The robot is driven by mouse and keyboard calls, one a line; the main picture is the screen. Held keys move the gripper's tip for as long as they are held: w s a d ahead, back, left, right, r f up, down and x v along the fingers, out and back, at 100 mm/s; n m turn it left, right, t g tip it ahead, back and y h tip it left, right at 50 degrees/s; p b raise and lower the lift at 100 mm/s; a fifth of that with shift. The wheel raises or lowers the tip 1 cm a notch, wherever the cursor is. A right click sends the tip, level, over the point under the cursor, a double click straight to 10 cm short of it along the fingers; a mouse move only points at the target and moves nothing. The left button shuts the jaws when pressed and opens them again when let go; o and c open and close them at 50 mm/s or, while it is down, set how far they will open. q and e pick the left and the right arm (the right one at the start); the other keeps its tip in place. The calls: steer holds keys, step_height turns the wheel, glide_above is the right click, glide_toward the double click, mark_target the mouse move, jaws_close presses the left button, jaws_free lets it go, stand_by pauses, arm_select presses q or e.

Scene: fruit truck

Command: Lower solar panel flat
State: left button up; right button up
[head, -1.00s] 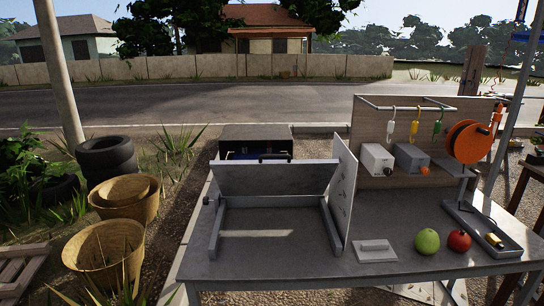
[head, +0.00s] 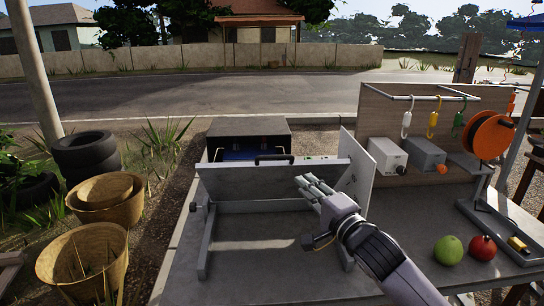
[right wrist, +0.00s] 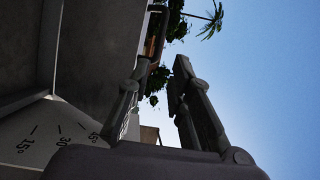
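The solar panel (head: 250,183) stands tilted up on its grey base frame (head: 204,245), its plain grey side facing me. A dark handle (head: 273,158) shows at its top edge. A pale side board (head: 360,172) stands at the panel's right; its angle marks show in the right wrist view (right wrist: 55,135). My right gripper (head: 309,183) is in front of the panel's right part, fingers pointing up toward its top edge. In the right wrist view its fingers (right wrist: 160,85) are apart with nothing clearly between them. My left gripper is out of view.
A dark box (head: 250,130) stands behind the panel. At the right are grey boxes (head: 387,157), an orange reel (head: 488,137), a green apple (head: 448,250) and a red apple (head: 482,247). The table in front of the frame (head: 245,285) is clear.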

mark_target(275, 157)
steer(key=p+x, duration=0.3)
steer(key=x, duration=1.2)
steer(key=shift+w, duration=0.15)
steer(key=shift+w+a+r, duration=0.1)
steer(key=shift+w+a, duration=0.25)
steer(key=shift+w, duration=0.3)
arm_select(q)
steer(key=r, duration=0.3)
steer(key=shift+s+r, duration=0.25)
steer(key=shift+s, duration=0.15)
arm_select(e)
steer(key=shift+c, duration=0.6)
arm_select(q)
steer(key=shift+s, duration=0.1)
arm_select(e)
jaws_close()
